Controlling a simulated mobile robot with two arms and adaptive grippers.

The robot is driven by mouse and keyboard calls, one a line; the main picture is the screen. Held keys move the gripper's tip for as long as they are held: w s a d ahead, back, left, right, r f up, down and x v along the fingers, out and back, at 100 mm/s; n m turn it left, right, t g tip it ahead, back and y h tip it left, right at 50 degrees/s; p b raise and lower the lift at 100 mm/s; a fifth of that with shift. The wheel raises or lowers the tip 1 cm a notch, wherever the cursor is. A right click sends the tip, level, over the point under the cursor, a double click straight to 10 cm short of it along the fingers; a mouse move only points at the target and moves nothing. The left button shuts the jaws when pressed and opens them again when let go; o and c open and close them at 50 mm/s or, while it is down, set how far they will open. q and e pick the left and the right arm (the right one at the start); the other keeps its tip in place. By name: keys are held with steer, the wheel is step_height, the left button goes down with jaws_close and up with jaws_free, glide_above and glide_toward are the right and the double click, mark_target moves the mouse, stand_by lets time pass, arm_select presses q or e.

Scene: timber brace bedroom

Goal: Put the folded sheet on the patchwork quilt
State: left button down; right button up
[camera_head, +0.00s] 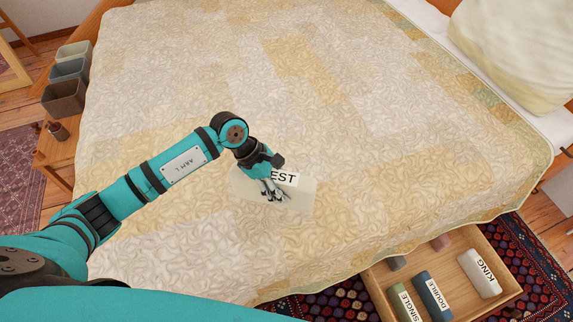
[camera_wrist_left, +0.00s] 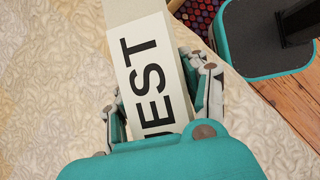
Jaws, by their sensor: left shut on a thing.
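The folded sheet (camera_head: 300,197) is a pale cream block with a white label, of which "EST" shows in the head view. The patchwork quilt (camera_head: 215,75) in cream and yellow patches covers the bed. My left gripper (camera_head: 273,192) is shut on the sheet near its middle, over the near part of the quilt. In the left wrist view the sheet (camera_wrist_left: 152,75) lies between the two fingers, its label reading "UEST" with the start hidden. I cannot tell whether the sheet touches the quilt. My right gripper is not in view.
An open wooden drawer (camera_head: 512,289) at the lower right holds labelled rolls: KING (camera_head: 479,274), DOUBLE (camera_head: 434,295) and SINGLE (camera_head: 406,304). A pale pillow (camera_head: 515,50) lies at the upper right. Grey bins (camera_head: 66,97) stand left of the bed. Much of the quilt is clear.

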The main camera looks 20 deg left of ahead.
mark_target(285, 173)
arm_select(q)
steer(key=w+n+t, duration=0.1)
steer(key=w+n, duration=0.1)
steer(key=w+r+n+t, duration=0.1)
steer(key=n, duration=0.2)
steer(key=shift+w+t+y, duration=0.3)
steer(key=shift+w+y, duration=0.05)
steer(key=shift+y, duration=0.05)
steer(key=shift+w+a+f+n+t+b, duration=0.15)
steer(key=shift+w+f+n+t+b, duration=0.2)
steer(key=shift+w+f+n, duration=0.35)
steer(key=f+b, duration=0.4)
steer(key=f, duration=0.2)
steer(key=shift+s+b, duration=0.2)
steer(key=shift+b, duration=0.1)
steer(key=shift+f+b, duration=0.35)
steer(key=shift+f, duration=0.3)
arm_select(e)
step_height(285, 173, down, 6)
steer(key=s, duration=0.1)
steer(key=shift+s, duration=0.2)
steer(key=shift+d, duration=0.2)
arm_select(q)
steer(key=shift+f+b, duration=0.45)
steer(key=shift+f, duration=0.05)
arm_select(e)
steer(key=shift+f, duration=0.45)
